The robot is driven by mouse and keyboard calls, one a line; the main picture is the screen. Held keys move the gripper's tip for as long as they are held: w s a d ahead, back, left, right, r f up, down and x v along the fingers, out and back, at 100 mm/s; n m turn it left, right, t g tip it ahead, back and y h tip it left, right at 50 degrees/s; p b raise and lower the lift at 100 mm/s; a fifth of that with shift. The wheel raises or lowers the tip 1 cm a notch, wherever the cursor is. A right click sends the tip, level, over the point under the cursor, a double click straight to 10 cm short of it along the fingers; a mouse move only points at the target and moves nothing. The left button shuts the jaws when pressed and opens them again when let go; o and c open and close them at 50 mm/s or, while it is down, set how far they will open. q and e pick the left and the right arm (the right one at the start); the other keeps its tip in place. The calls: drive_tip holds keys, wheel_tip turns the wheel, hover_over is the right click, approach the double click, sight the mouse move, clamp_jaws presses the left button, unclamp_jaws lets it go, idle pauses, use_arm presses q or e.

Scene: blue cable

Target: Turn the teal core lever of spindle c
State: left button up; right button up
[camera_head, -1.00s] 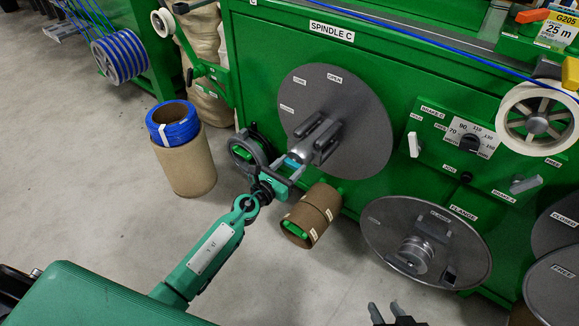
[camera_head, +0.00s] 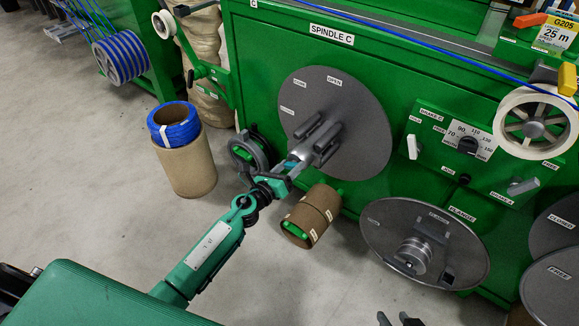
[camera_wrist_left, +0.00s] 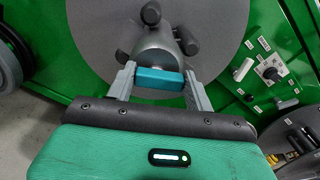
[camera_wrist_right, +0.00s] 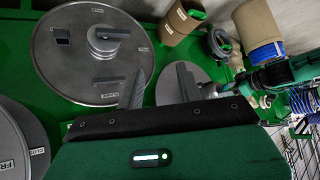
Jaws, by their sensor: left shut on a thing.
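The spindle c disc (camera_head: 358,125) is a grey round plate on the green machine, under the "SPINDLE C" label. Its grey hub carries dark bars and sticks out towards me. The teal core lever (camera_wrist_left: 158,80) is a short bar at the hub's near end in the left wrist view. My left gripper (camera_wrist_left: 158,86) has a finger at each end of the lever and is shut on it. In the head view, my left gripper (camera_head: 285,170) hides most of the lever. My right gripper (camera_wrist_right: 162,88) is open and empty, with its fingers apart; its tips show at the head view's bottom edge.
A cardboard core with green inside (camera_head: 310,215) sits just below the hub. A flange disc (camera_head: 385,225) lies to the lower right. A brake panel (camera_head: 465,150) is right of the spindle. A cardboard tube with blue rolls (camera_head: 187,165) stands left on open floor.

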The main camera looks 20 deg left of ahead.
use_arm(q)
drive_tip(key=n, duration=0.3)
drive_tip(key=shift+a+r+p, duration=0.1)
drive_tip(key=shift+p, duration=0.25)
drive_tip(key=n, duration=0.2)
drive_tip(key=shift+a+n+p, duration=0.1)
drive_tip(key=shift+n+p, duration=0.2)
drive_tip(key=shift+p, duration=0.1)
drive_tip(key=n+p, duration=0.1)
drive_tip(key=n, duration=0.4)
drive_tip(key=shift+w+a+p, duration=0.1)
drive_tip(key=shift+a+p, duration=0.05)
drive_tip(key=shift+p, duration=0.2)
drive_tip(key=shift+n+p, duration=0.35)
drive_tip(key=shift+n, duration=0.75)
use_arm(e)
drive_tip(key=s+d+g+h, duration=0.2)
drive_tip(key=s+d+g, duration=0.2)
drive_tip(key=d, duration=0.2)
drive_tip(key=shift+m+g+h, duration=0.3)
drive_tip(key=shift+m, duration=0.1)
use_arm(q)
drive_tip(key=shift+f, duration=0.2)
use_arm(e)
drive_tip(key=shift+d, duration=0.1)
use_arm(q)
drive_tip(key=o, duration=1)
